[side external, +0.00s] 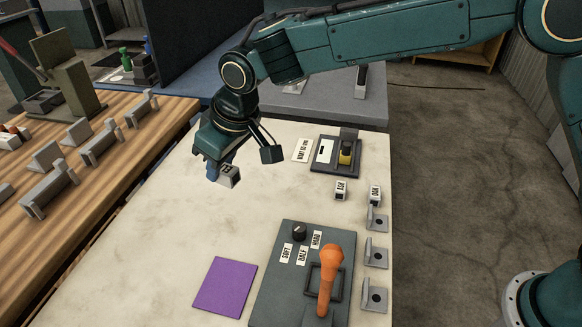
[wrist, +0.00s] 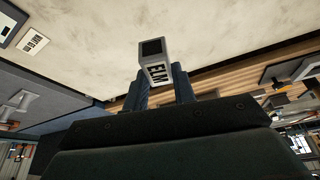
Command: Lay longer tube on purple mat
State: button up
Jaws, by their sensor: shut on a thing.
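The purple mat (side external: 224,288) lies flat and empty on the pale table, front centre in the side view. My gripper (side external: 216,172) is above the table, up and left of the mat. It is shut on a short grey square tube (side external: 229,177) marked ELM, which also shows in the wrist view (wrist: 154,62) with a dark end, between the fingers (wrist: 160,92). Two small grey blocks stand on the table, marked ASH (side external: 341,189) and what looks like OAK (side external: 375,194). Their lengths are hard to compare from here.
A dark panel (side external: 270,285) with a knob (side external: 299,231) and an orange lever (side external: 326,280) sits right of the mat. Several grey brackets (side external: 375,257) line the right edge. A device with a yellow part (side external: 345,153) stands behind. The table's left half is clear.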

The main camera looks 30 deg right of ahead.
jog(key=s+a+n+y, duration=0.1)
jog(key=s+a+n, duration=0.2)
jog(key=s+a, duration=0.4)
send_near(216, 283)
jog(key=shift+g, duration=0.3)
jog(key=x, duration=0.5)
jog(key=shift+w, duration=0.3)
jog(key=shift+f, duration=0.15)
jog(key=o, duration=1)
jog(key=shift+o, duration=0.2)
jog(key=shift+v, duration=0.95)
jog(key=v, duration=1)
jog(key=shift+d, duration=0.2)
